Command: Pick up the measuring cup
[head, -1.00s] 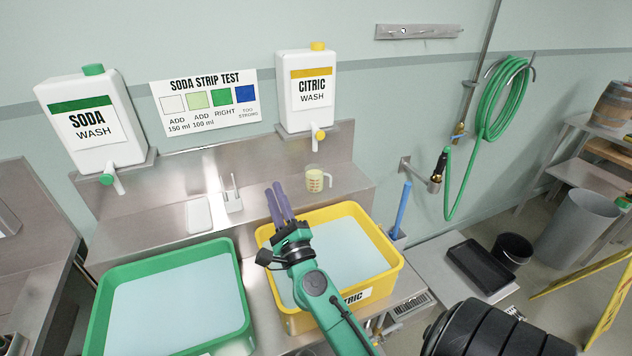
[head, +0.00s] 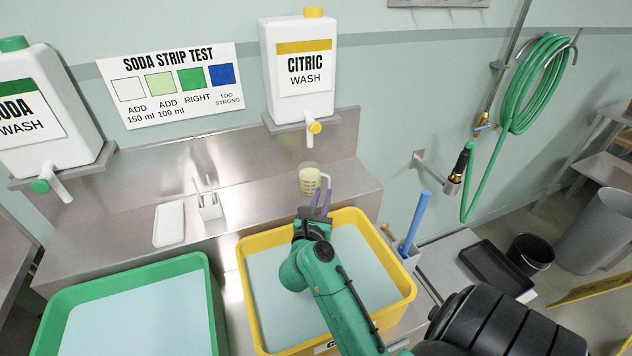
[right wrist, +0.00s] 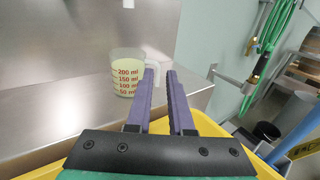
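The measuring cup (head: 309,181) is clear with red markings and holds pale yellow liquid. It stands upright on the steel ledge below the citric jug, its handle toward the right. In the right wrist view the cup (right wrist: 126,78) is left of and beyond the fingers. My right gripper (head: 321,202) is in front of the cup, its purple fingertips close to the handle. In the wrist view the fingers (right wrist: 163,75) are parted with a gap, and the left one partly covers the handle. I cannot tell whether they touch it. My left gripper is out of view.
The yellow citric tub (head: 250,308) lies below my right arm, the green tub (head: 62,310) to its left. A citric wash jug (head: 300,70) with a spout hangs above the cup. A white strip holder (head: 210,208) and white tray (head: 168,224) stand left. A blue-handled tool (head: 416,222) stands right.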

